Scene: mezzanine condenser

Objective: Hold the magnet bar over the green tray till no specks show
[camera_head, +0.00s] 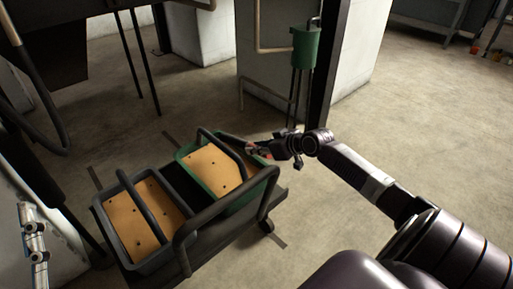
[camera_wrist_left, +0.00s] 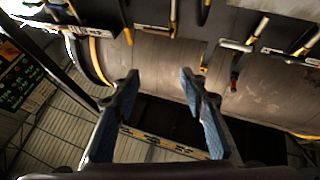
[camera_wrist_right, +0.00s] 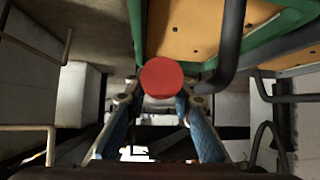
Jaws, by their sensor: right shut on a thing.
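The green tray (camera_head: 187,166) sits at the right of a dark cart and has an orange bed with several dark specks. Its rim also shows in the right wrist view (camera_wrist_right: 137,25), with specks on the orange bed. My right gripper (camera_head: 268,148) is by the tray's far right edge, shut on the magnet bar, whose round red end (camera_wrist_right: 162,78) shows between the fingers. The rest of the bar is largely hidden. In the right wrist view the red end lies at the tray's rim, not over the middle. My left gripper (camera_wrist_left: 158,77) is open and empty.
A grey tray (camera_head: 105,207) with an orange, speckled bed stands left of the green tray. Dark handles arch over both trays, and a cart rail (camera_head: 181,240) rises in front.

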